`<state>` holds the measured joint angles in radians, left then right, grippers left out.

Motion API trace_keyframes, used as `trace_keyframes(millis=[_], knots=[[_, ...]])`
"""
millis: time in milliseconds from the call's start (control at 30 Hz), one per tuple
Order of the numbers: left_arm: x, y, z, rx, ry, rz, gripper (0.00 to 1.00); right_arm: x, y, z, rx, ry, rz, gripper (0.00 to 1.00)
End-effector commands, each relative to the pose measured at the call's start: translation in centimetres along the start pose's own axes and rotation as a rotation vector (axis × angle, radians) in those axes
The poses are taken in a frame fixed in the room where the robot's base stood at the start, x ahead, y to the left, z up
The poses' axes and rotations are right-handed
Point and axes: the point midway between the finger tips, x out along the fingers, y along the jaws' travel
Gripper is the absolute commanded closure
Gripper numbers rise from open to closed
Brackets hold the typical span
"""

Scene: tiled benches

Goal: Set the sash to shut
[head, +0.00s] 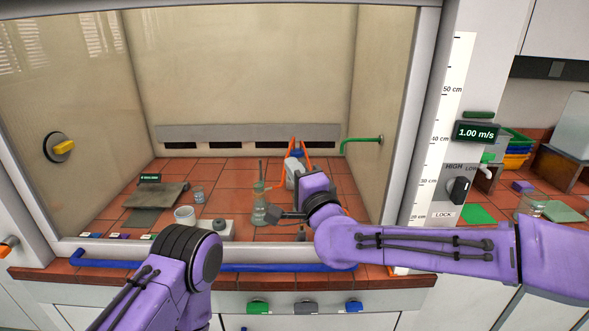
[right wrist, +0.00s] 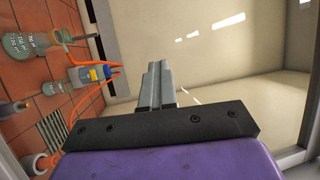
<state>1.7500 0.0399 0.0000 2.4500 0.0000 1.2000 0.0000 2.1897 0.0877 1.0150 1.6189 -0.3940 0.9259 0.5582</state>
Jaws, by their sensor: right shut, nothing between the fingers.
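The fume hood's sash area fills the middle of the head view, with window reflections at upper left. A blue bar handle (head: 290,267) runs across its front, along a pale lower rail (head: 100,246). I cannot tell the sash's exact height. A height scale (head: 450,110) stands on the right post. My right gripper (head: 277,213) is shut and empty, above the blue bar and apart from it, pointing left. In the right wrist view its fingers (right wrist: 158,75) are together with nothing between them. My left arm hides part of the handle's left half; its gripper is out of view.
A flask (head: 259,215), a white beaker (head: 184,215) and a bottle (head: 293,172) with orange tubing stand on the red tiles. A LOCK and HIGH/LOW control panel (head: 456,186) is on the right post. Green, grey and blue knobs (head: 306,306) sit below the bench edge.

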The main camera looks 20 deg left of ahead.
Motion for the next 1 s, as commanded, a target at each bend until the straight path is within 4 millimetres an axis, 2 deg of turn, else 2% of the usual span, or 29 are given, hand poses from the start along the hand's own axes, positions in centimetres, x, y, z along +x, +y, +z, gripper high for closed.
trace_keyframes(millis=[900,967,1000], knots=[[0.00,0.00,0.00,0.000,0.000,0.000,0.49,0.00,0.00,0.00,0.000,0.000,0.000,0.99],[0.00,0.00,0.00,0.000,0.000,0.000,0.49,0.00,0.00,0.00,0.000,0.000,0.000,0.80],[0.00,0.00,0.00,0.000,0.000,0.000,0.49,0.00,0.00,0.00,0.000,0.000,0.000,0.67]])
